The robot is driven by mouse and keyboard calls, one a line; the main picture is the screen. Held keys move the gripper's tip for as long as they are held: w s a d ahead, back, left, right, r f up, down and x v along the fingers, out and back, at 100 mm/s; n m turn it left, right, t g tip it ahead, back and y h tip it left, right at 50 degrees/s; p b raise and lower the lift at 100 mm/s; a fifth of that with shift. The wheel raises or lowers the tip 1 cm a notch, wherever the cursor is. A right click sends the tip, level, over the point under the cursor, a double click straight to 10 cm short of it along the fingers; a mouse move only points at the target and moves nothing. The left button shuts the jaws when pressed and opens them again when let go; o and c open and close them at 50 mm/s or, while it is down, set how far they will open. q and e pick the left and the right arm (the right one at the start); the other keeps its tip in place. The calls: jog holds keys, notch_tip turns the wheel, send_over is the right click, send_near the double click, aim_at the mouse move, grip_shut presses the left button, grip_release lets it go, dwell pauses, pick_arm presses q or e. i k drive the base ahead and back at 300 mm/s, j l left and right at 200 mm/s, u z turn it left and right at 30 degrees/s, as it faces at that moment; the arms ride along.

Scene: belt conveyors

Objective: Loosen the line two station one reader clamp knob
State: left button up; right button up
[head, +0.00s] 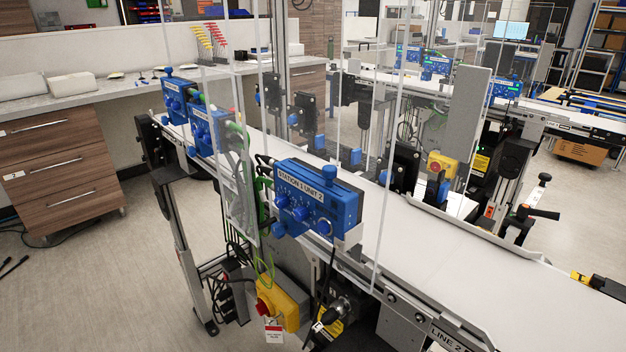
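A blue box labelled "STATION 1 LINE 2" (318,200) is mounted at the near side of the white belt, in the middle of the head view. I cannot tell which knob is the reader clamp knob, or how tight any knob is. I can make out neither of my grippers in this view.
Clear upright panels (385,150) line the belt (470,255). A yellow stop-button box (283,303) hangs below the station box among cables. More blue boxes (208,129) stand farther left. A wooden drawer cabinet (60,185) is behind. The floor (100,290) at left is mostly open.

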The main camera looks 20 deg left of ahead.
aim_at(278, 230)
jog(key=j+z, duration=0.25)
jog(key=j, duration=0.7)
jog(key=j+z, duration=0.3)
jog(key=j, duration=0.65)
